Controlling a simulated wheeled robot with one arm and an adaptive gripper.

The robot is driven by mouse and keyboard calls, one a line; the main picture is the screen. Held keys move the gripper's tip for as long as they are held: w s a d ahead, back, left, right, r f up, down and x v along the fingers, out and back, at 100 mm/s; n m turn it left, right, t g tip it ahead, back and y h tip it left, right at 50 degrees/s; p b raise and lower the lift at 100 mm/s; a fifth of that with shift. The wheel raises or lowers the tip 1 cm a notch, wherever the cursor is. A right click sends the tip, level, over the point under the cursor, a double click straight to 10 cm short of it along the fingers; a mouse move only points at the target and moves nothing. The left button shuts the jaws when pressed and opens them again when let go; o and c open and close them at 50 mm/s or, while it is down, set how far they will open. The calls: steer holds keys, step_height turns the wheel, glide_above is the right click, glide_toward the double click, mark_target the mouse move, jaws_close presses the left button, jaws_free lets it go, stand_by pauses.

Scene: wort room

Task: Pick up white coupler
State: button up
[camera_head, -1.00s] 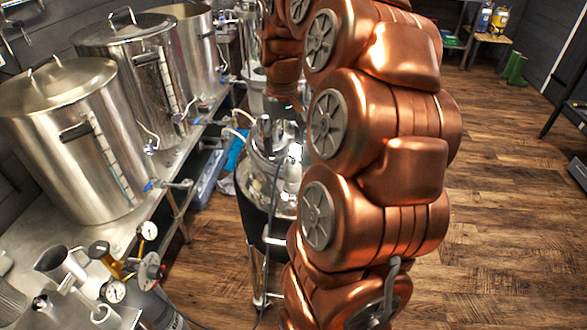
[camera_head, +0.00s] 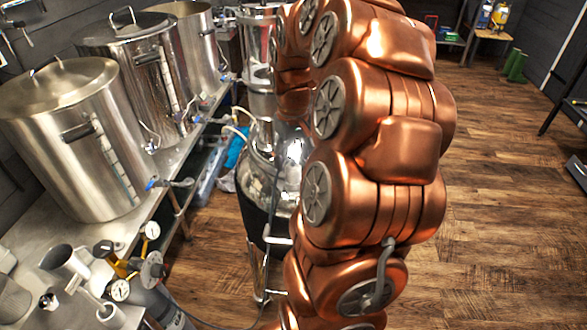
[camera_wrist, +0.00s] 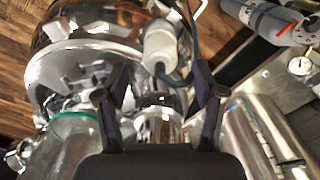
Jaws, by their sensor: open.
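The white coupler (camera_wrist: 160,45) shows in the wrist view, upper middle, as a pale cylinder with a dark hose or cable curving from its lower end. It lies against a shiny rounded steel vessel (camera_wrist: 75,55). My gripper (camera_wrist: 161,72) is open, with its two dark fingers apart below the coupler in the picture. The coupler appears just beyond the fingertips, in line with the gap. I cannot tell whether a finger touches it. In the head view my copper arm hides the gripper and the coupler; the steel vessel (camera_head: 258,175) partly shows beside the arm.
A steel bench (camera_head: 75,228) with large lidded pots (camera_head: 75,140) and valves runs along the left. A gauge assembly (camera_head: 130,270) stands at the front left. A dark cable hangs by the vessel. The wooden floor (camera_head: 500,200) at right is clear.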

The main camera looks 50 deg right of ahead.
steer(key=shift+f+p, duration=0.3)
steer(key=shift+f, duration=0.95)
steer(key=shift+c, duration=0.3)
steer(key=c, duration=1.2)
